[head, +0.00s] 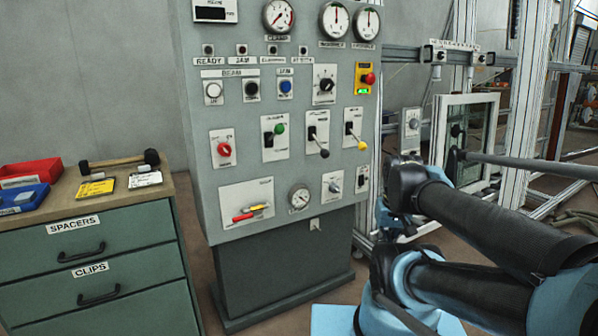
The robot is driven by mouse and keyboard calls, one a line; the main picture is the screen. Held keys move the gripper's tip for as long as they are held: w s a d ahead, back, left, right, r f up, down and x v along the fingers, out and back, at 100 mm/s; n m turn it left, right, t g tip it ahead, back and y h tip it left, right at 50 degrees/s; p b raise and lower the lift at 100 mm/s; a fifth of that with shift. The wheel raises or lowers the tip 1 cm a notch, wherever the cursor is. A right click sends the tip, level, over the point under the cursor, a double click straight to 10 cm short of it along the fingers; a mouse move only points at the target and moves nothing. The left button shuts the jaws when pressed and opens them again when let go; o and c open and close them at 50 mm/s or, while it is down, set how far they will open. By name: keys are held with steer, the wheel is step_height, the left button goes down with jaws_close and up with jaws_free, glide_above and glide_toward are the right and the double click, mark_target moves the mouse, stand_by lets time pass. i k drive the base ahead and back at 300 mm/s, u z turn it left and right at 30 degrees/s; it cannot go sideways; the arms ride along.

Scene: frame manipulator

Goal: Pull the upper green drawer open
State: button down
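The upper green drawer (140,223) is in the cabinet at the left of the head view. It bears a white SPACERS label (75,227) and a dark bar handle (82,253). Its front looks flush with the cabinet, so it appears closed. The lower green drawer (150,270), labelled CLIPS, has a similar handle (99,294) and also appears closed. My arm shows at the lower right, far from the drawers. I cannot make out my gripper's fingers in this view.
A grey control panel (235,120) with gauges, switches and levers stands between the cabinet and my arm. The wooden cabinet top (75,185) holds red and blue bins, yellow and white tags and a black-ended bar. An aluminium frame (530,90) stands at the right.

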mark_target(27, 252)
steer(key=u, duration=2.25)
